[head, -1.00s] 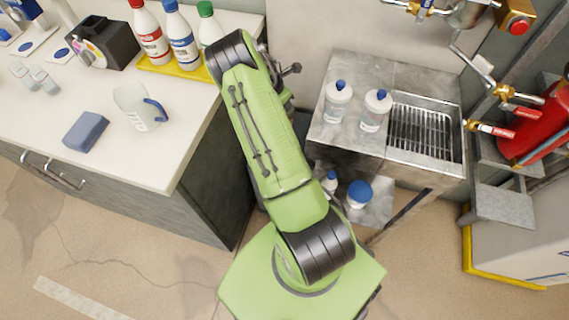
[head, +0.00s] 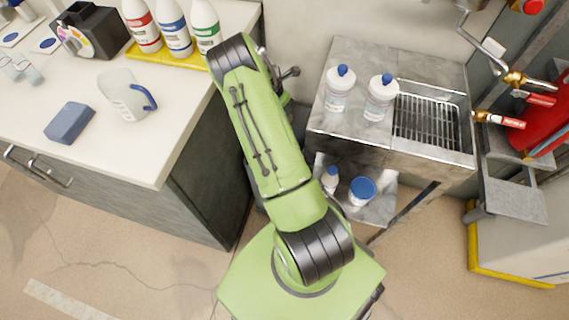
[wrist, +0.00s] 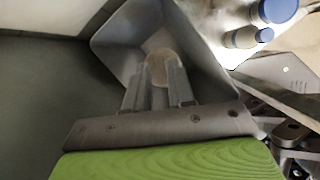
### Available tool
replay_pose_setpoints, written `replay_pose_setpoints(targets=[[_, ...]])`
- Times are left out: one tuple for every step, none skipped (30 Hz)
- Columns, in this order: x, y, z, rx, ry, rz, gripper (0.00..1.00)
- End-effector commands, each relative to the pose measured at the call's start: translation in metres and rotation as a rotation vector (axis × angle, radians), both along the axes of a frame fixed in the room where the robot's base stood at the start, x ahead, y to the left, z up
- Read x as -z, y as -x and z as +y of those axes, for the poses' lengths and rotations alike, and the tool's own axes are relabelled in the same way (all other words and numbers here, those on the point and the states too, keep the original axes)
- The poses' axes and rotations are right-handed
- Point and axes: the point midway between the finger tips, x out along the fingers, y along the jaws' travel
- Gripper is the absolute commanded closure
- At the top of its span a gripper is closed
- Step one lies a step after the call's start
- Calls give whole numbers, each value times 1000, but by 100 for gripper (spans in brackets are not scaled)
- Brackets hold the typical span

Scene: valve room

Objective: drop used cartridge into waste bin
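My gripper (wrist: 158,80) shows in the wrist view, pointing into the mouth of a grey, flared waste bin (wrist: 209,38). Its two fingers stand apart with a pale tan, round-ended used cartridge (wrist: 160,67) between their tips. The fingers appear shut on it. The cartridge is inside the outline of the bin's mouth, with the bin's sloping walls around it. In the head view my own arm hides the gripper, the cartridge and the bin, in the gap between the counter and the steel cart.
The steel cart (head: 425,72) on the right carries white bottles above and below. Red-handled valves (head: 500,120) stand far right.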

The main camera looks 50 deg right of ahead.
Motion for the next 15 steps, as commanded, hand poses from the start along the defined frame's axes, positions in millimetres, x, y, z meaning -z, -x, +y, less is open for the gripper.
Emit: replay_pose_setpoints(targets=[[0,0,0,0,0,0,68],[0,0,0,0,0,0,63],[0,0,0,0,0,0,57],[0,0,0,0,0,0,57],[0,0,0,0,-1,0,57],[0,0,0,0,-1,1,57],[0,0,0,0,-1,1,57],[0,0,0,0,-1,1,57],[0,0,0,0,-1,1,57],[1,0,1,0,-2,2,57],[1,0,1,0,-2,2,57],[-1,0,2,-1,-2,1,57],[-4,0,2,-1,-2,1,57],[-8,0,4,-1,-2,0,57],[-15,0,6,-1,-1,0,57]])
